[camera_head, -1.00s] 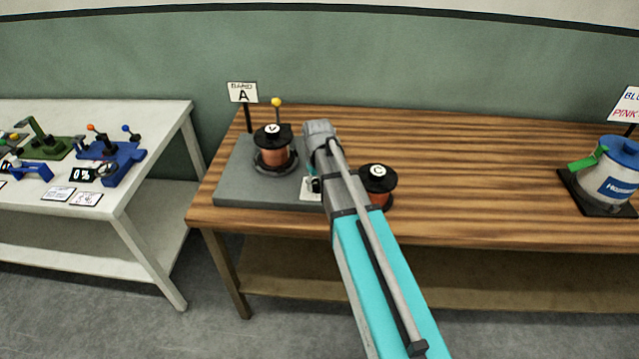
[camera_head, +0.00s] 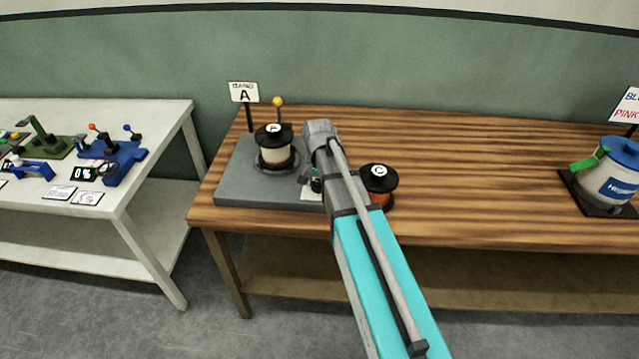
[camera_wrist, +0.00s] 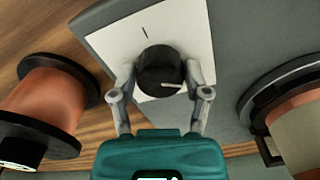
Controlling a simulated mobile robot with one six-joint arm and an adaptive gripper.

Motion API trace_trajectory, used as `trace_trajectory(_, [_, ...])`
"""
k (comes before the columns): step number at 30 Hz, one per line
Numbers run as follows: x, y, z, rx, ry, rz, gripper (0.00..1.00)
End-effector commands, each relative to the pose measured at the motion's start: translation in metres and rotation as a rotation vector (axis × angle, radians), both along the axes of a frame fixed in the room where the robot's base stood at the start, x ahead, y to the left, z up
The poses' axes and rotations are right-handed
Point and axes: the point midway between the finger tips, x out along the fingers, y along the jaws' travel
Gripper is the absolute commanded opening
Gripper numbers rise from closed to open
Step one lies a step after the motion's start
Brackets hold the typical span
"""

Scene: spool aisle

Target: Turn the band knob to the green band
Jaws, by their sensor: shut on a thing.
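The band knob (camera_wrist: 160,72) is black and round with a pale pointer line, which points right in the wrist view. It sits on a white plate (camera_wrist: 185,30) with a single black tick mark. My gripper (camera_wrist: 161,78) has one finger on each side of the knob and is shut on it. A grey base (camera_head: 228,186) carries a spool (camera_head: 276,150) with pale winding, a dark lower part and a lettered black top. No green band is visible.
A sign reading A (camera_head: 244,95) and a yellow-tipped post (camera_head: 278,105) stand behind the spool. A loose copper spool marked C (camera_head: 379,182) sits close right of my arm. A blue-lidded canister (camera_head: 610,170) stands far right. The wooden table (camera_head: 480,180) between is clear.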

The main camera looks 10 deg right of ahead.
Motion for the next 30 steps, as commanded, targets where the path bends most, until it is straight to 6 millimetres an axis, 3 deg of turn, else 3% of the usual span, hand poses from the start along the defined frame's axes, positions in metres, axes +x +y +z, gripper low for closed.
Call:
trace_trajectory(9, [0.0002,-0.0010,0.0000,-0.001,0.000,-0.134,0.14])
trace_trajectory(23, [0.0002,-0.0020,0.0000,-0.004,0.000,-0.152,0.14])
trace_trajectory(24, [0.0002,-0.0021,0.0000,-0.004,0.000,-0.152,0.65])
trace_trajectory(29, [0.0001,-0.0018,0.0000,-0.003,0.000,-0.152,0.95])
trace_trajectory(30, [0.0002,-0.0018,0.0000,-0.003,0.000,-0.152,0.96])
